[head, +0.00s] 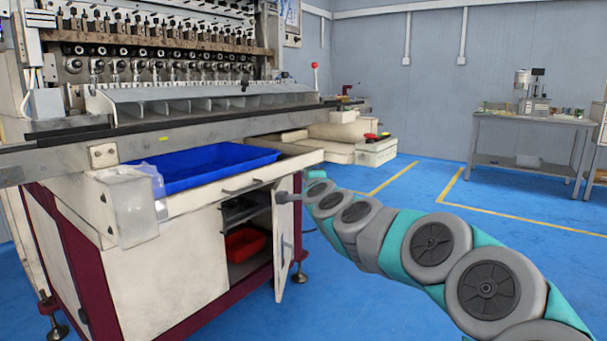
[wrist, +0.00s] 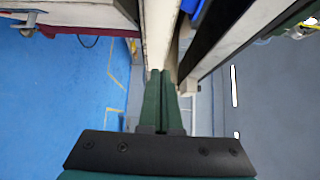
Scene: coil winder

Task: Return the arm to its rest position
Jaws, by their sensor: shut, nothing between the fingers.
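My gripper (wrist: 162,73) shows in the wrist view as two dark green fingers pressed together, with nothing between them. Beyond the fingertips is a long pale edge (wrist: 158,30), part of the machine's cabinet; I cannot tell whether the fingers touch it. In the head view my teal and grey arm (head: 378,232) reaches from the lower right toward the cabinet. Its far end is beside the open cabinet door (head: 286,255), under the right end of the drawer front (head: 225,190). The fingers are not clear in that view.
The coil winder (head: 165,85) fills the left side. A blue tray (head: 215,164) sits in the pulled-out drawer. A red bin (head: 243,243) is inside the cabinet. A workbench (head: 530,120) stands at the back right. The blue floor (head: 440,180) between is clear.

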